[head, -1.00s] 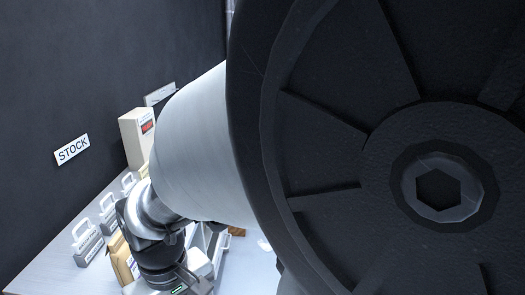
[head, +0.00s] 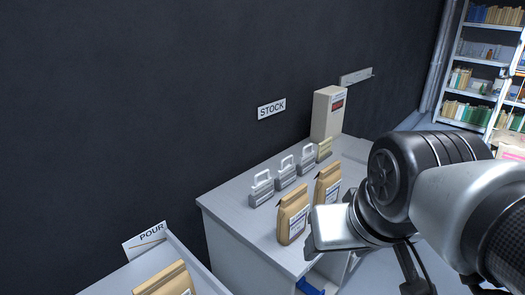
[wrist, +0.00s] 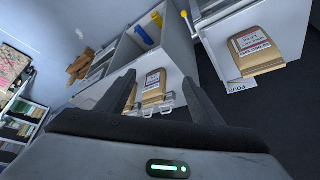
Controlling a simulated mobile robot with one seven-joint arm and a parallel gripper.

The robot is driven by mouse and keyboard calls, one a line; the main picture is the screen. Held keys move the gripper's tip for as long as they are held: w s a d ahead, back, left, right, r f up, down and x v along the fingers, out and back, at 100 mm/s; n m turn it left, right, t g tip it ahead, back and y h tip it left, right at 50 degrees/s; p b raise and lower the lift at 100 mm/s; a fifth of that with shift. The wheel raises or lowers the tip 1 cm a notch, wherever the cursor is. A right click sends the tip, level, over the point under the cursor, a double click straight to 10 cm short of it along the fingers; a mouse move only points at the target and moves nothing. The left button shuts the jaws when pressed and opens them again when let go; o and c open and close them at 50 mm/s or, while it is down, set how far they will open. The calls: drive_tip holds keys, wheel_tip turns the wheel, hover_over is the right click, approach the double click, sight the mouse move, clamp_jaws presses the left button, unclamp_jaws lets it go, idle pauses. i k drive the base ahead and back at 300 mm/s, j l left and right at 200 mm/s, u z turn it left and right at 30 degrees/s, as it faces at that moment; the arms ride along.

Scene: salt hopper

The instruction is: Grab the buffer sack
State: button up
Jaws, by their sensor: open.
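Two brown paper sacks with pale labels stand upright on the stock table, a nearer one (head: 292,216) and one farther right (head: 328,185). A third brown sack (head: 165,281) is at the pour station, cut off by the bottom edge in the head view; a labelled sack by the pour sign also shows in the wrist view (wrist: 256,50). I cannot read which label says buffer. My gripper (wrist: 158,77) is open and empty. In the wrist view, a stock-table sack (wrist: 153,84) appears between its fingers, some distance beyond them. The head view does not show the fingers clearly.
Several grey handled blocks (head: 262,188) line the back of the stock table (head: 232,205). A beige box (head: 327,114) stands at its far end by the dark wall. Shelves of books (head: 478,65) stand far right. Dark floor separates the two stations.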

sight(293, 214)
drive_tip(key=k+j+u, duration=0.1)
drive_tip(key=k+u, duration=0.15)
drive_tip(key=k, duration=0.4)
drive_tip(key=i+l+u, duration=0.1)
drive_tip(key=u, duration=1.1)
drive_tip(key=i+l, duration=0.1)
drive_tip(key=l, duration=0.95)
drive_tip(key=i+l, duration=0.15)
drive_tip(key=l, duration=0.4)
drive_tip(key=i+l, duration=0.1)
drive_tip(key=l, duration=0.4)
drive_tip(key=i+l, duration=0.1)
drive_tip(key=l, duration=0.45)
